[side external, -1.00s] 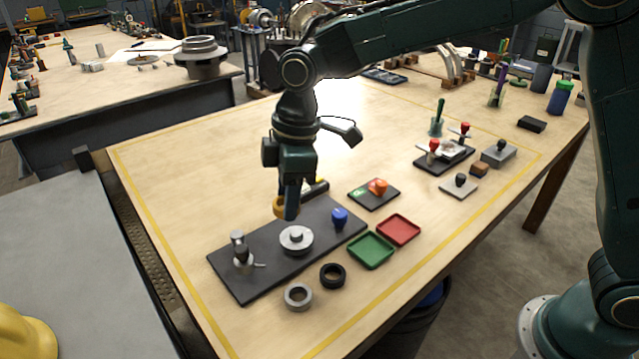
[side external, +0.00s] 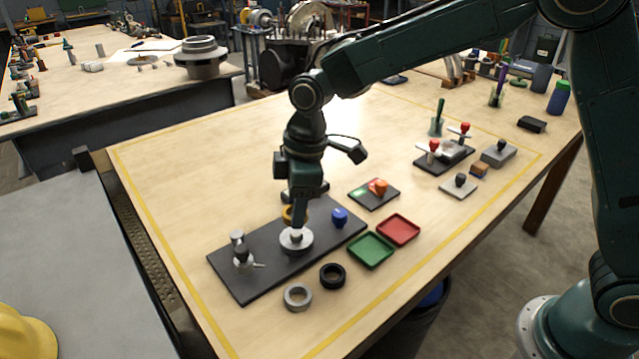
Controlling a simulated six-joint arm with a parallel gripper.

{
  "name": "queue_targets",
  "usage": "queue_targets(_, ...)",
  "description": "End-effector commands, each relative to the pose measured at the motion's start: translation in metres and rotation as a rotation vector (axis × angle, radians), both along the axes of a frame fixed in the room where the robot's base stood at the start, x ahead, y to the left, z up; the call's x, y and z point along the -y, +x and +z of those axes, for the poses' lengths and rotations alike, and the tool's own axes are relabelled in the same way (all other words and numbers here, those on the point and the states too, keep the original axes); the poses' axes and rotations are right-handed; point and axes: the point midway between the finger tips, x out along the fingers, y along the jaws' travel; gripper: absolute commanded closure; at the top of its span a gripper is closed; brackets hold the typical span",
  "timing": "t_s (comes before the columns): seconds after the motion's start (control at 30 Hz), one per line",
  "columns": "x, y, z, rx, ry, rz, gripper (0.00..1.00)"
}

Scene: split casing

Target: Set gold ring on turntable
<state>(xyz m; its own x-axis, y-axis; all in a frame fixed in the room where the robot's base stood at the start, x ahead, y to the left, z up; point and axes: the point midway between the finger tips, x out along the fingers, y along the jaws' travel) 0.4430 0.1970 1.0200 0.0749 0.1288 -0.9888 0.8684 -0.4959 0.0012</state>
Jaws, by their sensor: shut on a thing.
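The gold ring (side external: 287,214) shows beside and behind the finger of my gripper (side external: 298,220), mostly hidden by it. My gripper is shut on the ring and points down. The turntable (side external: 296,243), a round silver disc with a central hub, sits on a dark base plate (side external: 240,279). The gripper tip and ring are over the rear part of the turntable in the picture. I cannot tell how large the gap is between ring and turntable.
A small clamp (side external: 242,254) stands left of the turntable and a blue knob (side external: 339,217) right of it. A grey ring (side external: 298,297) and black ring (side external: 333,276) lie in front. Green (side external: 371,250) and red (side external: 398,229) trays lie right. The bench's left side is clear.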

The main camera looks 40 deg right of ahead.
Motion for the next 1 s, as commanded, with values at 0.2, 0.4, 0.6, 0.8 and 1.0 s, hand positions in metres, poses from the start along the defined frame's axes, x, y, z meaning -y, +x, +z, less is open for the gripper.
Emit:
queue_targets(0.2,0.000,0.000,-0.015,-0.002,-0.001,0.000,0.84)
queue_targets(0.4,0.000,0.000,-0.024,-0.001,0.000,0.001,0.84)
queue_targets(0.6,0.000,0.000,-0.028,0.000,0.000,0.001,0.84)
queue_targets(0.8,0.000,0.000,-0.028,0.000,0.000,0.001,0.84)
queue_targets(1.0,0.000,0.000,-0.028,0.000,0.000,0.001,0.84)
